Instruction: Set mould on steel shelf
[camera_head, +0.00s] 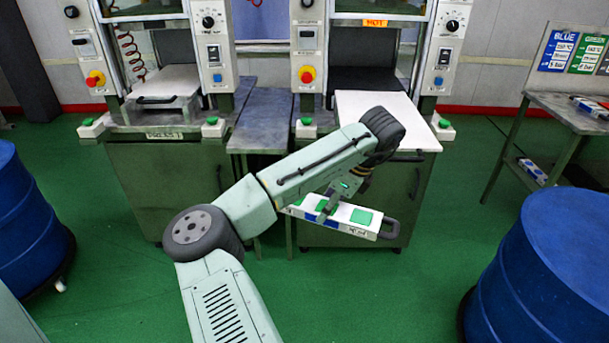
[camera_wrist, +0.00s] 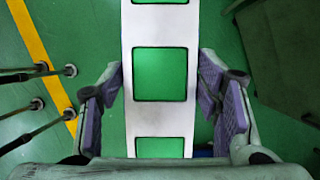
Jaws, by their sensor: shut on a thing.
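The mould is a long white bar with green square cavities, blue marks on its side and a grey handle at its right end (camera_head: 346,217). My gripper (camera_head: 343,192) is shut across its width and holds it in the air, before the right-hand machine. In the wrist view the mould (camera_wrist: 160,119) runs between my purple-padded fingers (camera_wrist: 160,72), one along each side. The steel shelf (camera_head: 553,107) is a grey-topped stand at the far right. One white mould (camera_head: 592,107) lies on its top and another (camera_head: 532,172) on its lower level.
Two machines with control panels stand at the back, with a dark table (camera_head: 262,115) between them. The right machine has a white plate (camera_head: 375,108) in front. Blue drums stand at left (camera_head: 25,215) and right (camera_head: 545,270). Green floor is open between the right machine and the shelf.

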